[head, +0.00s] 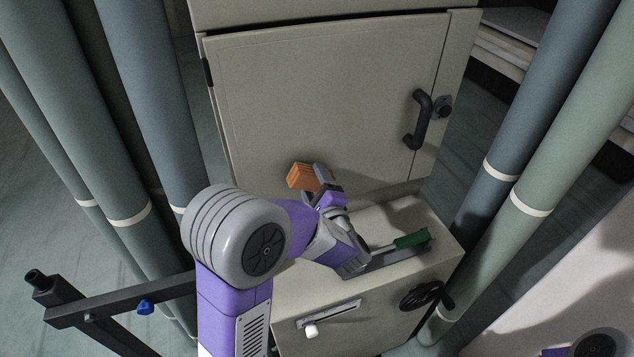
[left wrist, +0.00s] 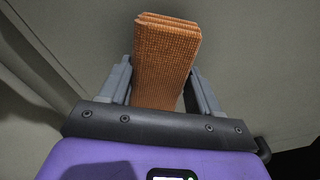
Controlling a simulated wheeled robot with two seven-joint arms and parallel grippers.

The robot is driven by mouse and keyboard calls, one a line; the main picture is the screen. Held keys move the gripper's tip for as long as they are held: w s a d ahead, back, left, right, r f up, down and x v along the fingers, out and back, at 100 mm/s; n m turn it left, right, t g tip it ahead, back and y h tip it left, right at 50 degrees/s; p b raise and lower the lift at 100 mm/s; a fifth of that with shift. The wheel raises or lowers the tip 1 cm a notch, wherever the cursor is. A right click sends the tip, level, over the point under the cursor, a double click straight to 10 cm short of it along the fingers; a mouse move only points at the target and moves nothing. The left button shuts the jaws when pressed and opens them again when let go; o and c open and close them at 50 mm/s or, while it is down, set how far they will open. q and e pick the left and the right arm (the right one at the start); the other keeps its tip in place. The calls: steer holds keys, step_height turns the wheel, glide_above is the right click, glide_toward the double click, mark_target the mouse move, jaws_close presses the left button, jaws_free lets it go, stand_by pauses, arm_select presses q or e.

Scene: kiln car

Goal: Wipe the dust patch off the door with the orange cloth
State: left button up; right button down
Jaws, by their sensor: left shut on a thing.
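The beige cabinet door (head: 320,95) has a dark handle (head: 420,119) on its right side. The folded orange cloth (head: 302,176) is near the door's lower edge, left of the middle. My left gripper (head: 322,182) is shut on the cloth. In the left wrist view the cloth (left wrist: 165,65) stands out between the two grey fingers (left wrist: 160,88) of that gripper. I cannot tell whether the cloth touches the door. I make out no dust patch on the visible door; my arm and the cloth hide part of its lower area. My right gripper is not in view.
A beige ledge (head: 395,225) juts out below the door, with a green-handled tool (head: 408,241) on it. A slot with a white knob (head: 312,330) and a black knob (head: 422,295) are on its front. Thick pipes (head: 160,90) stand left and right (head: 560,150).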

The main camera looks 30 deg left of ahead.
mark_target(304, 185)
arm_select(q)
steer(key=shift+s+a+r+b, duration=0.15)
steer(key=shift+s+a+b, duration=0.05)
steer(key=shift+s+a, duration=1.2)
steer(key=shift+s+a+r+b, duration=0.1)
steer(key=shift+s+a+b, duration=0.1)
steer(key=shift+s+a, duration=1.15)
steer(key=shift+w+a+b, duration=0.3)
steer(key=shift+w+a, duration=0.05)
steer(key=shift+w, duration=0.05)
steer(key=shift+w+d+b, duration=0.55)
steer(key=shift+w+d, duration=1)
steer(key=shift+w, duration=0.2)
steer(key=shift+w, duration=0.1)
steer(key=shift+w+d+b, duration=0.3)
steer(key=shift+w+d, duration=0.5)
steer(key=shift+w, duration=0.05)
steer(key=shift+w+d, duration=0.7)
steer(key=shift+w, duration=0.1)
steer(key=shift+w, duration=0.1)
